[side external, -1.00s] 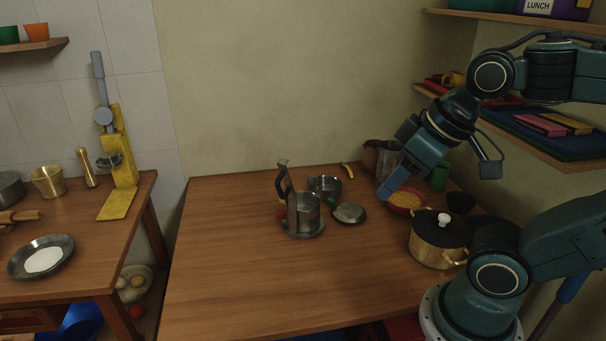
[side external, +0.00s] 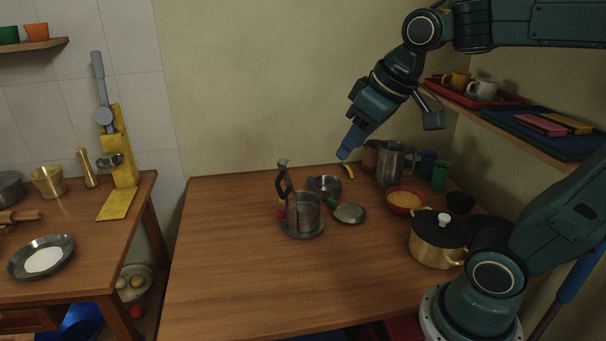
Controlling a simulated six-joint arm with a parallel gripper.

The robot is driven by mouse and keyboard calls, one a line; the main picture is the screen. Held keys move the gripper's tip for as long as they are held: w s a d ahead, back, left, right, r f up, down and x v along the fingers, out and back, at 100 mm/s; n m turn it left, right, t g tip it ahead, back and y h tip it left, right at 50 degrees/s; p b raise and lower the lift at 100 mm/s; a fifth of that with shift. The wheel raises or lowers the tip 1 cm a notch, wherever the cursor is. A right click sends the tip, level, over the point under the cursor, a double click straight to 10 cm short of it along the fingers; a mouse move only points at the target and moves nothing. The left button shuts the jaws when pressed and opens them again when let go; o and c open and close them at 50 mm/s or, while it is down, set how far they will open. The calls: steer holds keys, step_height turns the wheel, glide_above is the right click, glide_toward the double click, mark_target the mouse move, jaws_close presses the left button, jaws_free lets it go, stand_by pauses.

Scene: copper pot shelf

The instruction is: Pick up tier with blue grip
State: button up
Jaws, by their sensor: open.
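A metal tiffin carrier frame with a dark handle (side external: 284,184) stands upright on the table, with a metal tier (side external: 307,212) in its base. Small red and yellow spots show at its left side. Another open metal tier (side external: 324,187) stands just behind it to the right. A round flat metal lid (side external: 349,213) lies to the right, with a green spot at its left edge. I cannot make out a blue grip on either tier. My gripper (side external: 343,154) is open and points down and left, above the table's back edge, up and right of the rear tier. It touches nothing visible.
Right of the tiers are a red bowl of yellow food (side external: 405,200), a metal pitcher (side external: 391,165), a green cup (side external: 440,176) and a brass pot with black lid (side external: 438,240). The table's (side external: 240,270) front left is clear.

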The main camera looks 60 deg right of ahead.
steer(key=w+d, duration=0.7)
steer(key=w, duration=0.6)
glide_above(324, 187)
steer(key=s+a, duration=0.1)
step_height(324, 187, down, 26)
steer(key=shift+g, duration=0.5)
steer(key=shift+a+x, duration=0.2)
steer(key=shift+x, duration=3.95)
steer(key=shift+x, duration=2.75)
jaws_close()
